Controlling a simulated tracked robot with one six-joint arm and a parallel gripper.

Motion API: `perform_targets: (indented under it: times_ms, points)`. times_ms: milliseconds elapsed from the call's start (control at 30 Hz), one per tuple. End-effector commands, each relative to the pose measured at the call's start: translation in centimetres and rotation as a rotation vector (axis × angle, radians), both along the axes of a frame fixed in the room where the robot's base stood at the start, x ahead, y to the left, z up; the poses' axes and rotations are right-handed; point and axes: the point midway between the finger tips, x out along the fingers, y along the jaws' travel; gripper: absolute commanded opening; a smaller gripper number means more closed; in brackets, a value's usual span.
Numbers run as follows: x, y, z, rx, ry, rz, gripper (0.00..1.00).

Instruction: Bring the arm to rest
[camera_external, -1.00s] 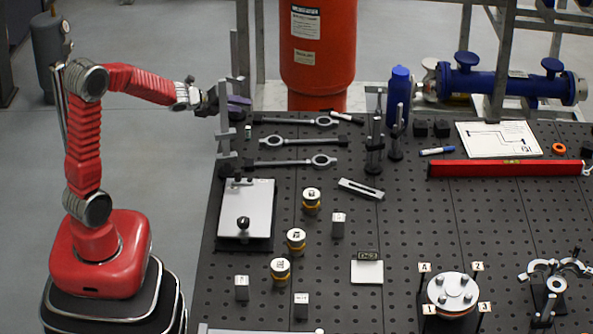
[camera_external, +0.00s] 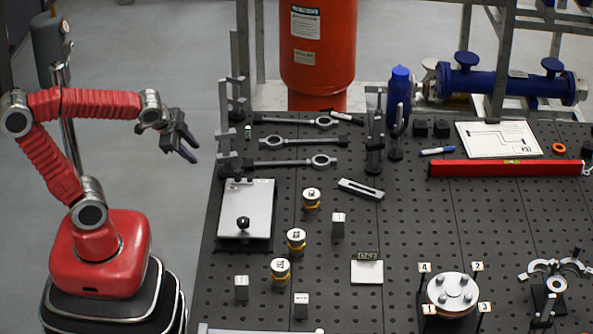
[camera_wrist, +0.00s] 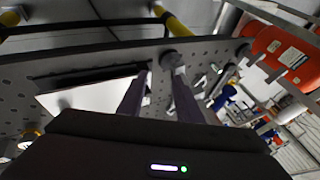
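My gripper (camera_external: 191,150) hangs in the air just left of the black perforated bench (camera_external: 410,218), clear of its left edge, with its fingers pointing down and to the right. The two fingers are apart and nothing is between them. In the wrist view my gripper (camera_wrist: 160,82) also shows two separated dark fingers, with the bench plate (camera_wrist: 220,50) beyond them. My red arm is folded back over its base, with the elbow at the far left.
Grey clamps (camera_external: 225,120) stand at the bench's left edge, close to my gripper. Several wrenches (camera_external: 300,142) and a white plate (camera_external: 247,208) lie on the bench nearby. The floor (camera_external: 175,225) between base and bench is clear.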

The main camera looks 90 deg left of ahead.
Motion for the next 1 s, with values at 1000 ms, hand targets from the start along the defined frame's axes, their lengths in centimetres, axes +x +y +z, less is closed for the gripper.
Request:
perform_targets:
  times_ms: [1000]
  points:
    - [-3.0,-18.8,0.3,-0.417,-0.126,0.006,0.32]
